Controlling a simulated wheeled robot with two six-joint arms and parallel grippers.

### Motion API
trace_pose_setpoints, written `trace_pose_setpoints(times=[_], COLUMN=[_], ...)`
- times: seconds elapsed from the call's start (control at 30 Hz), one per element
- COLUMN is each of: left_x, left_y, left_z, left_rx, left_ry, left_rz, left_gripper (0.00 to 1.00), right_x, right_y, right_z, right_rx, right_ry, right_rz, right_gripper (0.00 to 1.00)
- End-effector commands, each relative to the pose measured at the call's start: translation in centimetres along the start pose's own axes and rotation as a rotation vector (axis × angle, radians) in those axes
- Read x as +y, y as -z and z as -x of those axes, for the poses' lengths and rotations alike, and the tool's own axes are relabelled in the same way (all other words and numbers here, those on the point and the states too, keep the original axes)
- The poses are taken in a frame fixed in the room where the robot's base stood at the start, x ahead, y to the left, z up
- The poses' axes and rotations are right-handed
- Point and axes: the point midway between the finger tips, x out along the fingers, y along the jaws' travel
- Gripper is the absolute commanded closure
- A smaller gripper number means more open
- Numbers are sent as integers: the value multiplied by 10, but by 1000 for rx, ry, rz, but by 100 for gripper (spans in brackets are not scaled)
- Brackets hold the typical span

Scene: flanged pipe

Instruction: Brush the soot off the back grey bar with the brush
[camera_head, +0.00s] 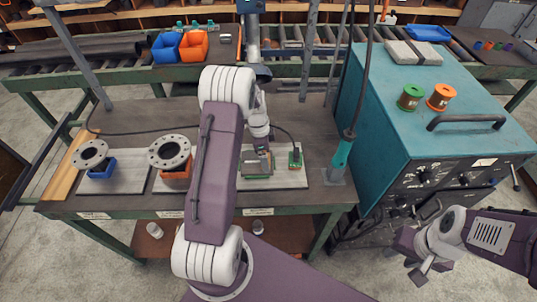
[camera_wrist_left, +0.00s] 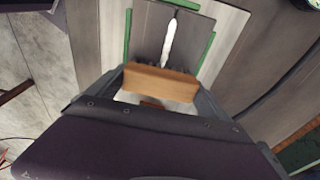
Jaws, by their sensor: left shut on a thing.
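My left gripper (camera_wrist_left: 160,82) is shut on the wooden block of a brush (camera_wrist_left: 160,86). The brush's dark bristles point at two grey bars lying side by side, a left bar (camera_wrist_left: 149,30) and a right bar (camera_wrist_left: 191,36) in the wrist view. A white strip runs between them and green edges flank them. The bristles are close to the bars' near ends; contact is unclear. I cannot make out soot for certain. In the head view, the bars' holder (camera_head: 257,176) is partly hidden by my left arm. My right gripper (camera_head: 425,266) hangs apart from the bench at lower right; its jaw opening is unclear.
Flanged pipe pieces (camera_head: 90,154) stand in a blue holder and an orange holder (camera_head: 176,182) on the left. A teal-handled tool (camera_head: 342,152) hangs beside the teal cabinet (camera_head: 378,125). A dark cable crosses the bench.

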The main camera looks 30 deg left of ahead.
Motion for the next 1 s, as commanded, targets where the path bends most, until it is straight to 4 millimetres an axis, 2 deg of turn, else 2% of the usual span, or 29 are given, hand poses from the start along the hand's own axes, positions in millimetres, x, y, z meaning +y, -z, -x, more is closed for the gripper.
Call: trace_pose_setpoints(times=[0.1, 0.33, 0.63, 0.83, 1.0], left_x=[0, 1, 0, 0, 0], left_y=[-10, -14, -36, -33, -19], left_z=[0, 0, 5, 5, 2], left_rx=[0, -1, -1, 0, -1], left_ry=[0, -2, -1, -1, -1], left_rz=[1, 1, 0, -2, -4], left_gripper=[42, 42, 42, 42, 42], right_x=[0, 0, 0, 0, 0], right_y=[0, 0, 0, 0, 0], right_z=[-2, -2, -3, -3, -2], right_rx=[0, 0, 0, 0, 0], right_ry=[0, 0, 0, 0, 0], right_rz=[0, 0, 0, 0, 0], right_gripper=[64, 64, 64, 64, 64])
